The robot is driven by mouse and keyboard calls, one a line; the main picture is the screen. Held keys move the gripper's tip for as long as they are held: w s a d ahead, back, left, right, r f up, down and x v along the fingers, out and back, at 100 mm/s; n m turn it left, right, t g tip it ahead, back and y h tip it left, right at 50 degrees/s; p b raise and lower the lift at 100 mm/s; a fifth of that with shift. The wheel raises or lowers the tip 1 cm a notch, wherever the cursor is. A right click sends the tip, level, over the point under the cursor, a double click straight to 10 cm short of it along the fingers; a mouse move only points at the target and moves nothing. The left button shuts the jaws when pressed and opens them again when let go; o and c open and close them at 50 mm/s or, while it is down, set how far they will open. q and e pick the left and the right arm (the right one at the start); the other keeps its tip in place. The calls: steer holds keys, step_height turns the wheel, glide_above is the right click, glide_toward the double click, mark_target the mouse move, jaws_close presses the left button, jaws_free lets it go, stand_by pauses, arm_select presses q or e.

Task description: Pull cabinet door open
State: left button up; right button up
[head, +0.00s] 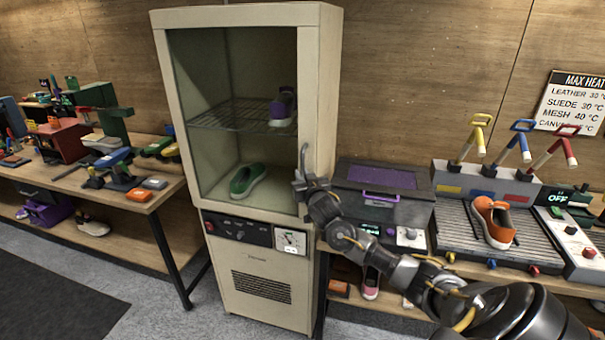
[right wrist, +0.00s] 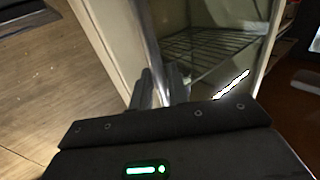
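The cabinet (head: 262,275) is tall and cream, with a framed glass door (head: 235,150) that looks closed and flush with the front. Its curved metal door handle (head: 304,158) is on the door's right side. It also shows in the right wrist view as a pale bar (right wrist: 152,40). My right gripper (head: 303,184) is at the lower part of the handle. In the right wrist view its two fingers (right wrist: 161,88) are close together on either side of the bar, shut on it. My left gripper is not in view.
Inside, a purple shoe (head: 283,106) sits on a wire shelf (head: 235,116) and a green shoe (head: 246,180) on the floor. A dark box (head: 385,178) and a ridged bench unit (head: 465,235) stand to the right. A cluttered workbench (head: 150,195) is left. Grey floor before the cabinet is clear.

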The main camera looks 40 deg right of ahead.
steer(key=shift+w+d, duration=0.1)
steer(key=shift+w, duration=0.05)
jaws_close()
